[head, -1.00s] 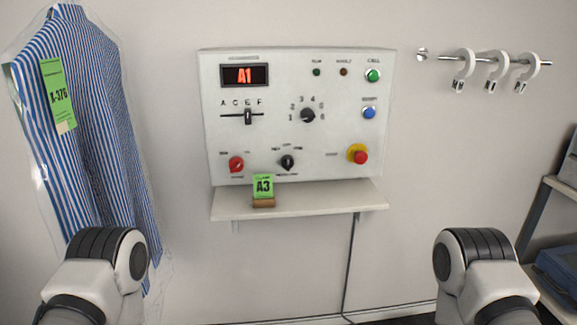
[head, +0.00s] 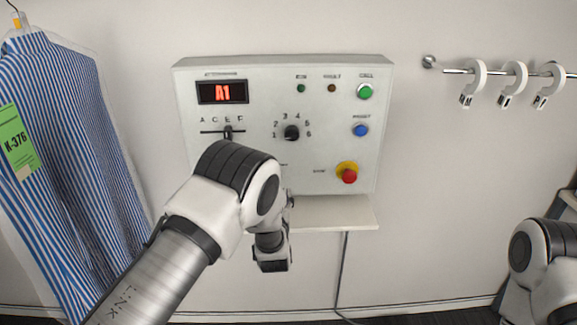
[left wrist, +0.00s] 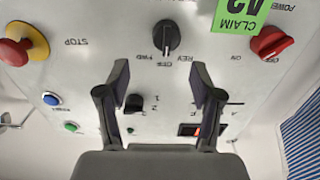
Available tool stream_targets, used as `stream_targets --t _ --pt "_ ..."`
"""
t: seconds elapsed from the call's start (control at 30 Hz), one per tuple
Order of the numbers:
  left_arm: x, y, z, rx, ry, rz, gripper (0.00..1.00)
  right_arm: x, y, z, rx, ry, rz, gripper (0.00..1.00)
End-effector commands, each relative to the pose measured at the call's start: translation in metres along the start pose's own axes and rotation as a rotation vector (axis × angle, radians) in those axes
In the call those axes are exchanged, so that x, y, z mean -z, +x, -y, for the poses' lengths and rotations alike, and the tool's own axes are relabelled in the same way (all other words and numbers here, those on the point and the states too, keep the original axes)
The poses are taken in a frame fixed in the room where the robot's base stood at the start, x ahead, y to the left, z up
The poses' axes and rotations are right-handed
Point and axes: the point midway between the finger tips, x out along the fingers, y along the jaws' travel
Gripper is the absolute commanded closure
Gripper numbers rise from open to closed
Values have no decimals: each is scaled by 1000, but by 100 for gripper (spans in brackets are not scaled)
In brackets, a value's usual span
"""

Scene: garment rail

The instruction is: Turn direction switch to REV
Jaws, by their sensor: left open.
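The control panel (head: 340,100) hangs on the wall in the head view. My left arm covers the panel's lower left there, so the direction switch is hidden in that view. In the left wrist view, which sees the panel upside down, the direction switch is a black knob (left wrist: 166,37) with FWD, a middle mark and REV printed below it. Its pointer seems to face the middle mark. My left gripper (left wrist: 160,75) is open and empty, its fingers apart on either side of the view below the knob, not touching it. My right gripper is outside both views.
Near the switch are the red power knob (left wrist: 271,43), a green claim tag (left wrist: 238,14) and the red stop button (left wrist: 15,50) on yellow. A shelf (head: 335,213) juts out below the panel. A bagged striped shirt (head: 60,150) hangs left; a hook rail (head: 450,70) is right.

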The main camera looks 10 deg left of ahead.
Motion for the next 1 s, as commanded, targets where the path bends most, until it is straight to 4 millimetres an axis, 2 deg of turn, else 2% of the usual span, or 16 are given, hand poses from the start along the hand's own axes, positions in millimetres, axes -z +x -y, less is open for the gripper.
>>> stream_targets --t 0.4,0.5,0.73,0.9,1.0 --pt "-2 68 2 2 0 3 34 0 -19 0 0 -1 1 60" --pt "-3 74 2 1 1 3 34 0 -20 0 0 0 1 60" --pt "-4 75 2 1 2 4 34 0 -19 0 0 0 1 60" --pt "-4 75 2 1 1 4 93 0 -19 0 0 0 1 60" --pt "-4 75 2 1 1 4 93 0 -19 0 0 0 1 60"
